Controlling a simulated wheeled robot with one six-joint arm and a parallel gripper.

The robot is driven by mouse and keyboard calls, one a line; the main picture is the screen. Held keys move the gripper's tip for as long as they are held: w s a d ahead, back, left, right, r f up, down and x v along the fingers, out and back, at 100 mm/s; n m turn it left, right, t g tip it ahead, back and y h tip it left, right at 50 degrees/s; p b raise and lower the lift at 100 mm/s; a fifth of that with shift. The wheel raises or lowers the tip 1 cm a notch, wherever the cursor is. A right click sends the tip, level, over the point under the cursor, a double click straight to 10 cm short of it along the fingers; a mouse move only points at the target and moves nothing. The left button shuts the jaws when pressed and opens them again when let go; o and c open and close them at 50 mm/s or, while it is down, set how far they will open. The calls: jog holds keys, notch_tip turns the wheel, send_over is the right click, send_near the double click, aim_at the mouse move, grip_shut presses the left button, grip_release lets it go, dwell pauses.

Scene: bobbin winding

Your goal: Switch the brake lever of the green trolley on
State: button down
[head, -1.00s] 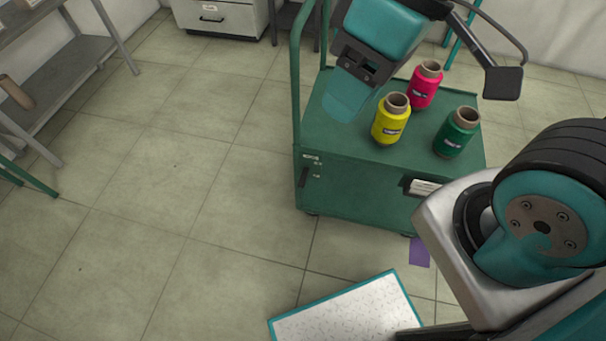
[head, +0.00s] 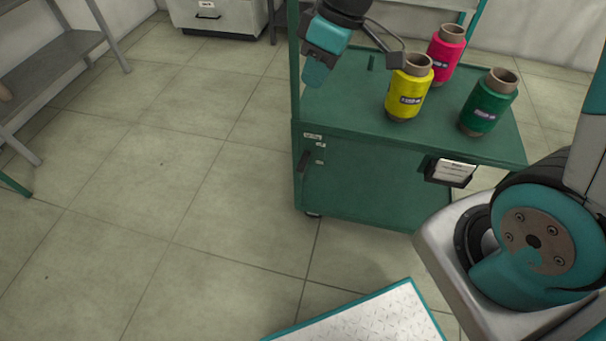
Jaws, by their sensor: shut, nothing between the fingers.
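The green trolley (head: 365,188) stands right of the middle, with spools on its top. A small dark lever (head: 304,162), seemingly the brake lever, is on the left edge of its front face, slightly slanted from vertical. Small pale labels (head: 319,145) beside it are too small to read. My gripper (head: 316,76) is shut and empty, pointing down. It appears over the trolley's left top edge in the picture, above and apart from the lever.
A yellow spool (head: 407,92), a pink spool (head: 446,52) and a green spool (head: 488,103) stand on the trolley. A dark card holder (head: 449,172) sticks out at its front right. A teal-edged plate (head: 385,320) lies in front. The floor (head: 200,200) to the left is clear.

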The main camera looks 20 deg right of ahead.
jog(key=n+b, duration=0.1)
jog(key=b, duration=0.6)
send_over(300, 164)
jog(key=d, duration=0.4)
notch_tip(300, 164, down, 16)
jog(key=shift+d+f, duration=0.15)
jog(key=shift+d, duration=0.05)
jog(key=shift+f, duration=0.1)
jog(key=b+x, duration=0.1)
jog(key=x, duration=0.3)
jog(key=b+x, duration=0.2)
jog(key=x, duration=0.2)
jog(key=s+b+x, duration=0.1)
jog(key=x, duration=0.3)
jog(key=shift+w+d+f, duration=0.15)
jog(key=shift+d+f, duration=0.1)
jog(key=shift+f, duration=0.2)
jog(key=shift+a+f+b, duration=0.1)
jog(key=shift+f+b, duration=0.3)
jog(key=shift+f, duration=0.1)
